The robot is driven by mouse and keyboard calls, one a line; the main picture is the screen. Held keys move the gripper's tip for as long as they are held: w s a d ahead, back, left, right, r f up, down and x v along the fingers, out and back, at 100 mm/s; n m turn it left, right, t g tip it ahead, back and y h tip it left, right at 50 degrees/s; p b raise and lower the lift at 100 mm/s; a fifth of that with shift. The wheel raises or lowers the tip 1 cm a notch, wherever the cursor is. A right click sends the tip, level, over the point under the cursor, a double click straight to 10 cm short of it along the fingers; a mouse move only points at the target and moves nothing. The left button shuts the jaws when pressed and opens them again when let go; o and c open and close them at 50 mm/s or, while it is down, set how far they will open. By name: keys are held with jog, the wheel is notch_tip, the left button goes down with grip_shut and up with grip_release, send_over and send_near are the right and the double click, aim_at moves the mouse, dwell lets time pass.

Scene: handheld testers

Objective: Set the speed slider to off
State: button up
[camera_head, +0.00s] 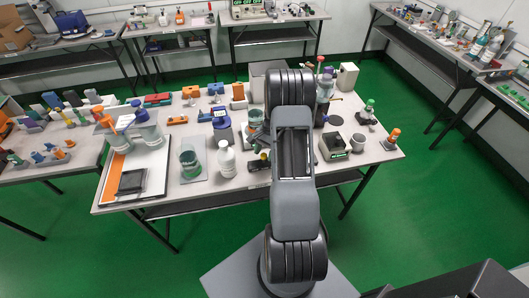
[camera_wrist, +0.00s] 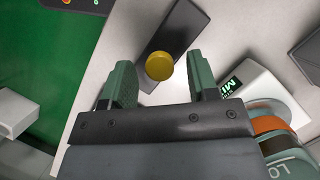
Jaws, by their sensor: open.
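In the wrist view, my gripper (camera_wrist: 158,62) is open, with its two green fingers wide apart. A round yellow knob or cap (camera_wrist: 159,66) shows between the fingertips, on a dark rectangular block (camera_wrist: 183,25). I cannot tell how far the fingers are from it, and neither finger visibly touches it. To the right is a white device with a lit green display (camera_wrist: 231,86), its text partly hidden by the right finger. Beside it is a rounded green part with an orange band (camera_wrist: 268,124) and the letters "Lo". I cannot tell for sure which part is the speed slider.
The table (camera_head: 225,183) is crowded. A white bottle (camera_head: 226,160) and a green-filled beaker (camera_head: 190,160) stand left of my arm.

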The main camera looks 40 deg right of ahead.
jog(key=shift+c, duration=0.3)
grip_shut()
dwell(0.3)
